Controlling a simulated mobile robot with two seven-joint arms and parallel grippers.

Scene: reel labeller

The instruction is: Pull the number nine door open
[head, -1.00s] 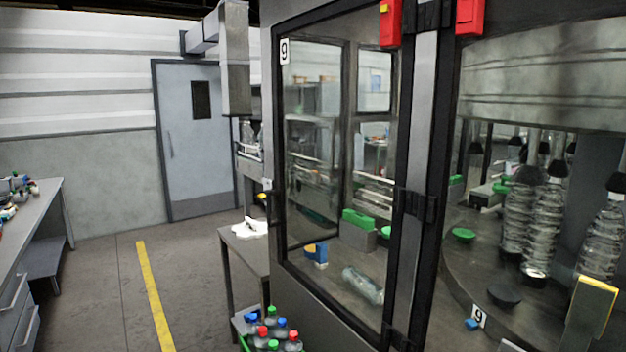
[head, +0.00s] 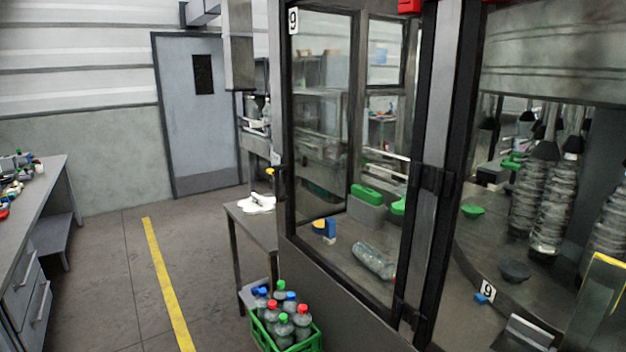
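The number nine door (head: 345,258) is a tall glazed panel in a dark frame, in the middle of the head view. A white plate with a black 9 (head: 293,21) sits at its upper left corner. A small dark handle (head: 281,182) is on its left edge. Black hinges (head: 436,181) are on the post at its right. The door looks shut, though its left edge is too small to judge for a narrow gap. Neither of my grippers shows in the view.
A green crate of capped bottles (head: 287,335) stands on the floor before the door's lower left. A side table (head: 237,217) with a white cloth stands left of the door. A workbench (head: 30,205) is at far left. Floor with a yellow line (head: 165,280) lies clear between.

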